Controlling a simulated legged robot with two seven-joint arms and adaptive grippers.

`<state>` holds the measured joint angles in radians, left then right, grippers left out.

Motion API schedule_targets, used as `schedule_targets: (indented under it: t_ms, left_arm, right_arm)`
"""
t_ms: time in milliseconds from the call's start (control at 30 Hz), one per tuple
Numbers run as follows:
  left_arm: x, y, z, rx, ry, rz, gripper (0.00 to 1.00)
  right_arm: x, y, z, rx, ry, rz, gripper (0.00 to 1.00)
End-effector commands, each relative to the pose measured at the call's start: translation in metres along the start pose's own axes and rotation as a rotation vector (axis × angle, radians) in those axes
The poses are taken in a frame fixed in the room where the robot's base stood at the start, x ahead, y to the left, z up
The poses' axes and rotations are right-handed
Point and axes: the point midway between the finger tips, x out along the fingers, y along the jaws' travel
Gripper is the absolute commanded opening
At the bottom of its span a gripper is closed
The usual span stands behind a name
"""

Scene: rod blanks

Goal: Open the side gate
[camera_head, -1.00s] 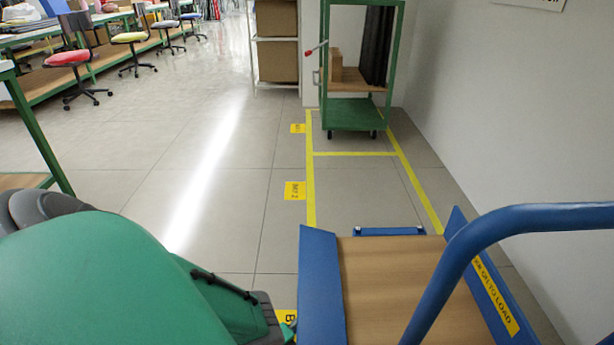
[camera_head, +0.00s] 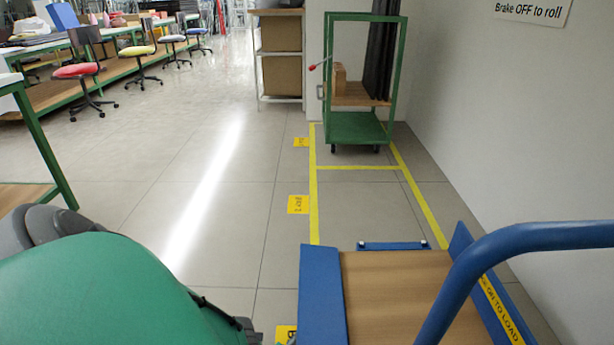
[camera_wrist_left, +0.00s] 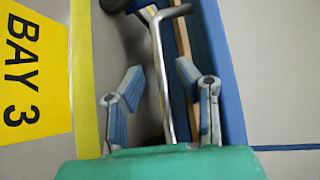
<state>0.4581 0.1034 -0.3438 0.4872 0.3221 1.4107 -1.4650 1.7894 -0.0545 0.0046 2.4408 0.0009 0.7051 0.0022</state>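A blue trolley with a wooden deck (camera_head: 395,295) stands at the lower right. Its left side has a blue panel (camera_head: 322,290), which seems to be the side gate and stands upright. In the left wrist view a blue edge (camera_wrist_left: 225,70) runs along the right. A bent silver bar (camera_wrist_left: 163,70) with a crosswise top lies between the fingers of my left gripper (camera_wrist_left: 158,92). The fingers are spread, with visible gaps to the bar. In the head view my green left arm (camera_head: 110,295) covers the lower left. My right gripper is not in view.
A yellow "BAY 3" label (camera_wrist_left: 30,75) is on the floor beside the trolley. A blue rail (camera_head: 520,240) crosses the right front. A green cart (camera_head: 357,125) stands in the far bay by the white wall (camera_head: 500,110). The floor at left centre is clear.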

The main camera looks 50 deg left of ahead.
Motion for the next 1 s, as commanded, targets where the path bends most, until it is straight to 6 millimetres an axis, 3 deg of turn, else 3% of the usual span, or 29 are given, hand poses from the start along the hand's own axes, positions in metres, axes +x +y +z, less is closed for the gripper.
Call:
schedule_targets:
  t_ms: [200, 367, 500, 800, 1000]
  left_arm:
    - [0.006, -0.006, -0.005, -0.005, 0.007, -0.016, 0.31]
    - [-0.001, -0.006, -0.006, -0.004, 0.007, -0.017, 0.31]
    - [-0.019, -0.005, -0.006, -0.004, 0.008, -0.013, 0.31]
    - [-0.087, -0.001, -0.003, -0.006, 0.004, -0.008, 0.31]
    - [-0.111, 0.000, -0.002, -0.007, 0.003, -0.008, 0.31]
  right_arm:
    - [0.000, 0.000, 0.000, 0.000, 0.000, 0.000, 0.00]
    - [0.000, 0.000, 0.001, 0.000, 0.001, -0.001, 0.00]
    - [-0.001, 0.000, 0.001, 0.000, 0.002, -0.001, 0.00]
    - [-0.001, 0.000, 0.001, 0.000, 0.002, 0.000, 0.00]
    - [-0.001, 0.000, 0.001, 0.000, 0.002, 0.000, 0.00]
